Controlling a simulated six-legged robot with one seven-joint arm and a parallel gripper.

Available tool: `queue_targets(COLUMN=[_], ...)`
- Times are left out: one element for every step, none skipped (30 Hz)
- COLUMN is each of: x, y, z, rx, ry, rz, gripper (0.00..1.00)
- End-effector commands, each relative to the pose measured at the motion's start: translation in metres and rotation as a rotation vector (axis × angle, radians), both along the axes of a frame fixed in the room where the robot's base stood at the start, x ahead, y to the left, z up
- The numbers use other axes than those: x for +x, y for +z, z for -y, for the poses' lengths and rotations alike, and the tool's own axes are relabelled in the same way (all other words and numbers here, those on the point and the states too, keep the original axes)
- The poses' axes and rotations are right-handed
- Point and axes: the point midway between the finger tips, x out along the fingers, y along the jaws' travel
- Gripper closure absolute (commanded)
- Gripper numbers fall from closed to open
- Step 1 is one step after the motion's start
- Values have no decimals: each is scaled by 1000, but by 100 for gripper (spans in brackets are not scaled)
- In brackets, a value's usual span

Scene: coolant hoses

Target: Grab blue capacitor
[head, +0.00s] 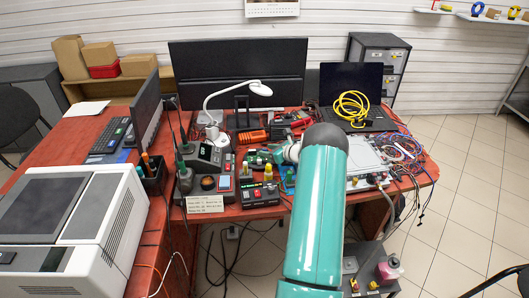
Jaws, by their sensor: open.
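My teal arm reaches up from the bottom of the head view over the red-brown workbench (262,209). Its far end is over the cluttered middle of the bench, and my gripper's fingers are hidden behind it. I cannot make out a blue capacitor for certain. Small blue and green parts (288,178) lie just left of the arm, too small to identify. The arm also covers part of the bench.
A soldering station (208,153), a white lamp (213,105) and a monitor (238,70) stand left of the arm. A silver box (362,158), tangled wires (403,150) and a laptop (358,85) with a yellow cable (350,106) are to the right. A white machine (80,225) fills the left front.

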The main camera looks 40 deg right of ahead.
Motion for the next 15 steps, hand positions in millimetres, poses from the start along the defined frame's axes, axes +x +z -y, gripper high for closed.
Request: queue_targets(x=[4, 6, 8, 8, 8, 8, 8, 8, 8, 8, 8, 8, 8, 8, 8], y=[-2, -3, -3, -4, -4, -4, -3, -3, -3, -3, -3, -3, -3, -3, -3], z=[0, 0, 0, 0, 0, 0, 0, 0, 0, 0, 0, 0, 0, 0, 0], rx=[0, 0, 0, 0, 0, 0, 1, 0, 0, 0, 0, 0, 0, 0, 0], ry=[0, 0, 0, 0, -1, -1, -1, -1, -1, -1, -1, -1, -1, -1, -1], rz=[0, 0, 0, 0, 0, 0, 0, 0, 0, 0, 0, 0, 0, 0, 0], gripper=[56, 56, 56, 56, 56, 56, 56, 56, 56, 60, 66, 74, 80, 86, 94])
